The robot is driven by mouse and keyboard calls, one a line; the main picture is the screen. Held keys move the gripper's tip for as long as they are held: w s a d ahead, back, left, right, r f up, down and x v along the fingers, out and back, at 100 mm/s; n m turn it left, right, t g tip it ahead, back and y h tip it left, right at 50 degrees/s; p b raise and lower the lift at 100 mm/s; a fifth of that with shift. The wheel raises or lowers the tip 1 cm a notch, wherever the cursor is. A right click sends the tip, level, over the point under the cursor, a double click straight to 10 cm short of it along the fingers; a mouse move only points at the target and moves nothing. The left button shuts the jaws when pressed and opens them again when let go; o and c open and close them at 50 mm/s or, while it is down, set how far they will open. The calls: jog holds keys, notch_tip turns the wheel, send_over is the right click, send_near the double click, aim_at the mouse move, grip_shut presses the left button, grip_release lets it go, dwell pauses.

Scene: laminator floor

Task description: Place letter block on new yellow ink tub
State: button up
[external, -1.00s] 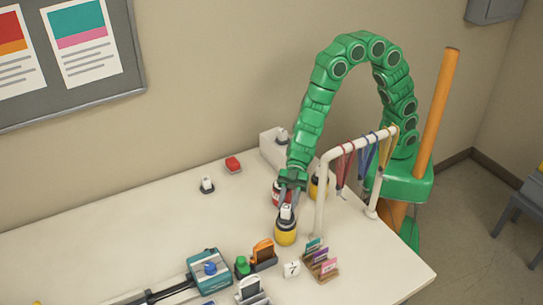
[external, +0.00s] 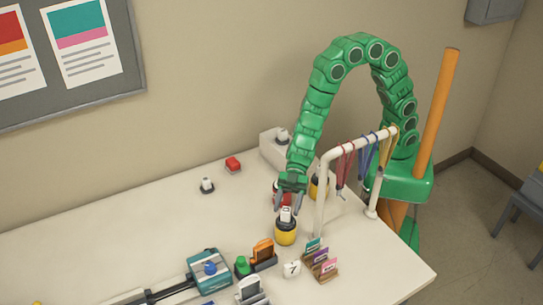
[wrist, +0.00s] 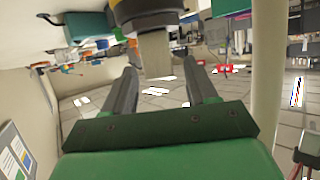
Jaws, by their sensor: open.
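The pale letter block (external: 285,214) stands upright on top of the yellow ink tub (external: 286,234), which has a dark upper rim. The tub stands on the table near the front of the white rack. My gripper (external: 289,205) points down just above the tub, with its fingers open on either side of the block. In the wrist view the block (wrist: 155,54) shows between the spread fingers of my gripper (wrist: 163,72), with gaps on both sides. The tub (wrist: 150,14) is at that view's top edge. The block's letter is too small to read.
A white rack with hanging lanyards (external: 343,160) stands close to the right. A red tub (external: 277,190) and another yellow tub (external: 317,188) are behind. A card holder (external: 322,265) and a block marked 7 (external: 292,268) are in front.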

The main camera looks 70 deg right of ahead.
jog(key=shift+r, duration=0.2)
jog(key=v, duration=1.2)
